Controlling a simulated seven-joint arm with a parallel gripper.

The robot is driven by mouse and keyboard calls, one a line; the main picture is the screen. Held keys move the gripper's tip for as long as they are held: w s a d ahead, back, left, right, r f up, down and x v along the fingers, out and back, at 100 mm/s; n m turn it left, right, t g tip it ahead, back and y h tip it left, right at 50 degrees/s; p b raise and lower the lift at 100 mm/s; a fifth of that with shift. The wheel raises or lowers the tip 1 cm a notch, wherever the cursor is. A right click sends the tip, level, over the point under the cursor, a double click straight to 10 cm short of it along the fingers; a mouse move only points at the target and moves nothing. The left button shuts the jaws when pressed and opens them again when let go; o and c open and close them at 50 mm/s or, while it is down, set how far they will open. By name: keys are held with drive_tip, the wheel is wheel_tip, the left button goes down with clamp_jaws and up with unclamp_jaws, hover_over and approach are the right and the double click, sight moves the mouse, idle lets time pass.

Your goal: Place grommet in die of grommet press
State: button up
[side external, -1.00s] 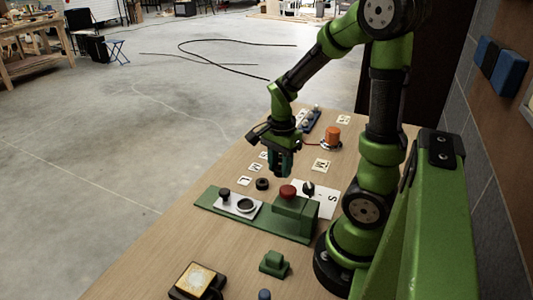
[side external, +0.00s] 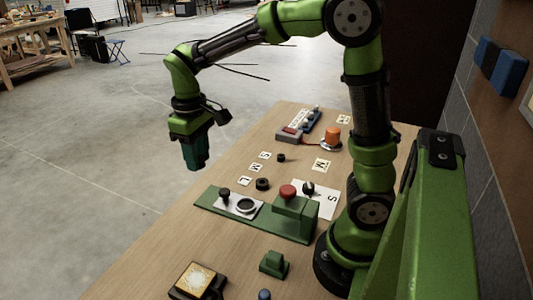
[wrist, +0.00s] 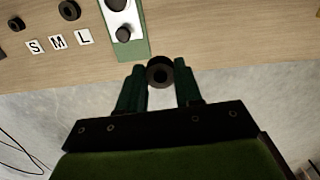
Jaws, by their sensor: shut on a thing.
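My gripper (side external: 195,167) is shut on a black grommet (wrist: 160,72), a thick ring held between the fingertips in the wrist view. In the side view the gripper hangs high, past the table's left edge, and the grommet cannot be made out. The green grommet press (side external: 262,222) lies on the table to the gripper's lower right. Its pale plate (wrist: 124,48) carries a round dark-rimmed die (side external: 246,205) and a black knob (side external: 224,194). The die shows only partly at the top of the wrist view. A red knob (side external: 288,191) tops the press block.
Two other black rings, one larger (side external: 262,184) and one smaller (side external: 281,157), lie near the S, M and L tiles (wrist: 58,42). An orange button (side external: 333,134), a green block (side external: 273,263) and a dark box (side external: 196,281) also stand on the table (side external: 150,245). Concrete floor lies beyond the edge.

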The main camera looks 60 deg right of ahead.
drive_tip(key=s+a+f+n, duration=0.2)
drive_tip(key=s+a+n, duration=0.15)
drive_tip(key=a, duration=0.65)
drive_tip(key=s+a+f+n, duration=0.2)
drive_tip(key=a+n, duration=0.2)
drive_tip(key=a, duration=0.6)
drive_tip(key=s+a+f+n, duration=0.4)
drive_tip(key=s+a+n, duration=0.3)
drive_tip(key=s+a, duration=0.65)
drive_tip(key=shift+n, duration=0.35)
drive_tip(key=f, duration=0.5)
drive_tip(key=shift+w+a+f, duration=0.1)
drive_tip(key=shift+w+a, duration=0.15)
drive_tip(key=shift+w+f, duration=0.1)
drive_tip(key=shift+f, duration=2.35)
drive_tip(key=o, duration=0.6)
drive_tip(key=shift+f, duration=0.15)
drive_tip(key=o, duration=0.4)
